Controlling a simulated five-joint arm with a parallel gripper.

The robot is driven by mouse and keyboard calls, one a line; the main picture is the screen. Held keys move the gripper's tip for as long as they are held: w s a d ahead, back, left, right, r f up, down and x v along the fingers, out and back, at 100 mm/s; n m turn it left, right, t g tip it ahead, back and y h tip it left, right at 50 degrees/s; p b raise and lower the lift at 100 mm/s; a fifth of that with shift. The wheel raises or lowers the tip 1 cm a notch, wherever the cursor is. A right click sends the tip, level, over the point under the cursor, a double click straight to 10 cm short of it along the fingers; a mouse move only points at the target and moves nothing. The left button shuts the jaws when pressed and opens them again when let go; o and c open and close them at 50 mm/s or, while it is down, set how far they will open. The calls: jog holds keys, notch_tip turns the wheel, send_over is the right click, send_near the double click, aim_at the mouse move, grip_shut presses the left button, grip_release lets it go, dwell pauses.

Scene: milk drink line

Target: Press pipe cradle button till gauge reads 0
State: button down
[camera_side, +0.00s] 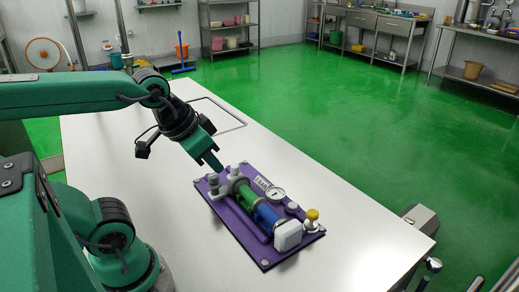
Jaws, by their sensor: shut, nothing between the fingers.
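A purple board (222,214) lies on the white table, carrying a pipe with green and blue sections (265,217) in grey-white cradle supports. A round white gauge (275,194) stands behind the pipe; its needle is too small to read. A yellow-topped knob (312,215) sits at the board's right end, and a grey post (213,181) at its left end. I cannot tell which part is the cradle button. My green gripper (219,168) is shut and empty, tilted down just above the left end of the pipe. I cannot tell whether it touches anything.
The white table (345,210) is clear around the board. A thin metal frame (222,108) lies at its back edge behind my gripper. Shelves (228,30) and steel counters (375,25) stand far off across the green floor.

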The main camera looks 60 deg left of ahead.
jog(key=w+f+m+t, duration=0.2)
jog(key=w+f+m, duration=0.2)
jog(key=w, duration=0.9)
jog(key=m+t, duration=0.2)
jog(key=m, duration=0.2)
send_over(289, 206)
notch_tip(289, 206, down, 7)
jog(key=shift+f, duration=0.2)
jog(key=shift+d, duration=0.1)
jog(key=shift+f, duration=4.4)
jog(key=shift+f, duration=0.1)
jog(key=shift+f, duration=0.3)
